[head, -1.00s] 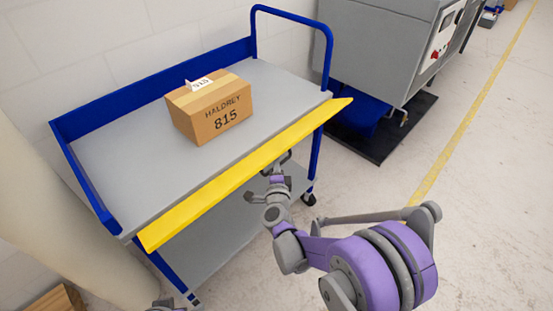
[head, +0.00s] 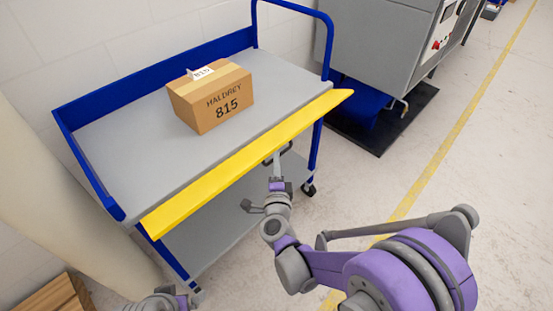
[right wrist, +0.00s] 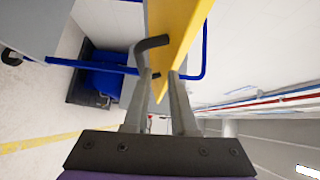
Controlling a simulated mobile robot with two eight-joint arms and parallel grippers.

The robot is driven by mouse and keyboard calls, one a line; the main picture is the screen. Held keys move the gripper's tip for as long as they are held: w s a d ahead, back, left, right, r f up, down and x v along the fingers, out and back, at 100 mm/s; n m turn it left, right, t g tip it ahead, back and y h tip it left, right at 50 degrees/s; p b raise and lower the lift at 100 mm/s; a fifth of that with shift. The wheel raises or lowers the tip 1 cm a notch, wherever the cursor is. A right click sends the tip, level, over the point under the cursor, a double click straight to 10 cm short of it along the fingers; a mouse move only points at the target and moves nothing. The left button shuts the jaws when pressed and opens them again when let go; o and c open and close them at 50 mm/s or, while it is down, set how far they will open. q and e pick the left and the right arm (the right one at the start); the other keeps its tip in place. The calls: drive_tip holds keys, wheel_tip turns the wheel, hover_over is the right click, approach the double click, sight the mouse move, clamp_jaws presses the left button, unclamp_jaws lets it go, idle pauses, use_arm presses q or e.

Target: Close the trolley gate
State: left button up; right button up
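The trolley's gate is a long yellow panel (head: 245,160) along the front edge of the grey top deck (head: 130,150). It leans outward, away from the deck. My right gripper (head: 278,165) is at the gate's outer side, right of its middle.
A cardboard box (head: 212,100) marked 815 sits on the deck. Blue rails (head: 160,75) border its back and side. A grey machine (head: 380,45) stands at the right, a pale column (head: 60,200) at the left. The floor (head: 500,180) at right is clear.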

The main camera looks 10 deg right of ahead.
drive_tip(key=s, duration=0.2)
drive_tip(key=s+r, duration=0.1)
drive_tip(key=s, duration=0.1)
drive_tip(key=shift+a, duration=0.4)
idle(0.4)
drive_tip(key=s+a, duration=0.1)
drive_tip(key=s, duration=0.9)
drive_tip(key=shift+s+a+r, duration=0.2)
drive_tip(key=shift+s+a, duration=0.1)
